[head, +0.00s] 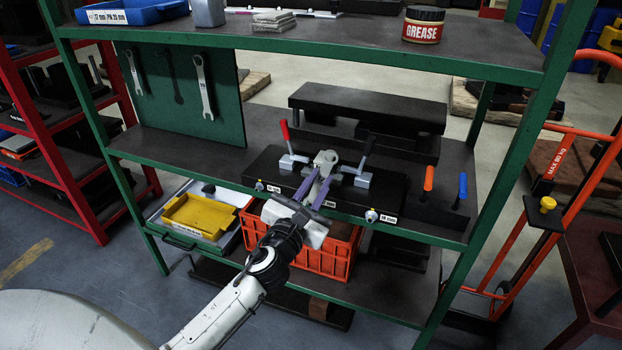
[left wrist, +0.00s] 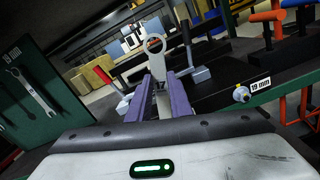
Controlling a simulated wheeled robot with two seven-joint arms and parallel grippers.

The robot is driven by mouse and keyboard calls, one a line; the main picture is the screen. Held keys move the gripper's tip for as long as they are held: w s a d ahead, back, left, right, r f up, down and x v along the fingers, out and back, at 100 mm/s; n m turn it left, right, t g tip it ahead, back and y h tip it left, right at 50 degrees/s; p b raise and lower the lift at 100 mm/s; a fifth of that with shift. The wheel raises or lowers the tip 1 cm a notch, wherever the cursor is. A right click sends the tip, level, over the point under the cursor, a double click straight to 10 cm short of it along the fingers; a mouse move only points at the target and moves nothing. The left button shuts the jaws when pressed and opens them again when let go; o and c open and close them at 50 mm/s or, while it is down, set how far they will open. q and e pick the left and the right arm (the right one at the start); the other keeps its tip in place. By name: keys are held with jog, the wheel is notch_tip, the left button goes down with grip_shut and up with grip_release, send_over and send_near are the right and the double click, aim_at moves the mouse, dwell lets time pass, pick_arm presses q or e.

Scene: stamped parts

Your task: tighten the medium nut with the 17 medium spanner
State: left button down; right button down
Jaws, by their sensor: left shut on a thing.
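My left gripper (head: 316,186) is shut on a grey spanner (head: 326,158) in front of the black fixture block (head: 394,191). In the left wrist view, the spanner's ring end (left wrist: 154,45) stands out beyond the purple fingers (left wrist: 164,95). Its size mark cannot be read. The block's front carries a left nut (head: 260,186) and a right nut (head: 372,215). The right nut (left wrist: 241,94) has a 19 mm label in the left wrist view. The middle of the block's front, where a medium nut would sit, is hidden behind my gripper. My right gripper is not in view.
Clamps with a red handle (head: 285,130) and a dark handle (head: 368,143) stand on the block. Two spanners hang on the green board (head: 228,90), with a dark outline between them. An orange crate (head: 345,265) and yellow tray (head: 190,215) lie below. The upper shelf (head: 340,39) overhangs.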

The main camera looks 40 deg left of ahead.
pick_arm(q)
jog(key=w+d+r+m+p, duration=0.1)
jog(key=d+r+m+p, duration=0.2)
jog(key=d+p, duration=0.2)
jog(key=shift+w+d+m, duration=0.25)
jog(key=shift+w+m, duration=0.1)
jog(key=shift+m, duration=0.05)
dwell(0.9)
jog(key=shift+f, duration=0.1)
jog(key=shift+s, duration=0.15)
jog(key=shift+p+v, duration=0.6)
jog(key=shift+v, duration=2.25)
jog(key=shift+s, duration=0.1)
